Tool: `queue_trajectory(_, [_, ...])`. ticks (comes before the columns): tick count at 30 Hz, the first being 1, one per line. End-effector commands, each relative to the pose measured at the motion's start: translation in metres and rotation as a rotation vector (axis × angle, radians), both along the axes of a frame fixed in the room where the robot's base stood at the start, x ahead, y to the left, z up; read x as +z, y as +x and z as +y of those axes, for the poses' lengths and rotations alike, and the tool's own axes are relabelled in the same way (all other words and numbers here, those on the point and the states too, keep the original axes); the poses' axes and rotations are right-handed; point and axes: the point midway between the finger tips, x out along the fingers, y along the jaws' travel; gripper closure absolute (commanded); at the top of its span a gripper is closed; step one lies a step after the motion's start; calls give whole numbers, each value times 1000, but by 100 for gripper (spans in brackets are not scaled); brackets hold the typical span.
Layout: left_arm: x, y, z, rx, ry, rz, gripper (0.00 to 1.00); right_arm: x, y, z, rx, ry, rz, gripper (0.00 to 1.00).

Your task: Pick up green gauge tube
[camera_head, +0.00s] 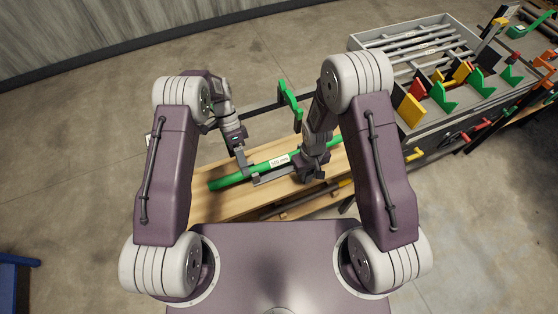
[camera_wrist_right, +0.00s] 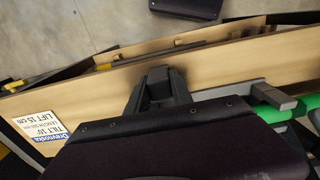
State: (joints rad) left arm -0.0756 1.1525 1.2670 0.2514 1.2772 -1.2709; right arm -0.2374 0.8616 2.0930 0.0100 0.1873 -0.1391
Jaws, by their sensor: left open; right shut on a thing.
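The green gauge tube (camera_head: 228,181) lies lengthwise along the wooden bench in the head view, with a white label reading 500 mm near its middle. Any gap between tube and bench cannot be told.
The wooden bench (camera_head: 205,207) carries a label sign (camera_wrist_right: 42,129) about tilt, length and lift. A green upright bracket (camera_head: 291,100) stands behind the tube. A grey rack (camera_head: 440,110) with rods and coloured brackets stands at the right.

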Motion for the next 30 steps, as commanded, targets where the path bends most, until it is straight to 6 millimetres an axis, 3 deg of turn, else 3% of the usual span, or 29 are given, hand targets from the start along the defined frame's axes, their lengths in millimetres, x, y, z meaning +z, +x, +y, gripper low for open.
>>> queue_trajectory(4, [-16,-11,-4,1,0,2,46,0,0,0,0,0,-1,100])
queue_trajectory(11, [-19,-12,-5,1,-1,0,46,0,1,0,0,0,-1,100])
queue_trajectory(17, [-19,-12,-4,1,-1,0,99,0,1,0,0,0,-1,100])
queue_trajectory(30, [-18,-12,-4,1,-1,0,100,0,0,0,0,0,-1,100])
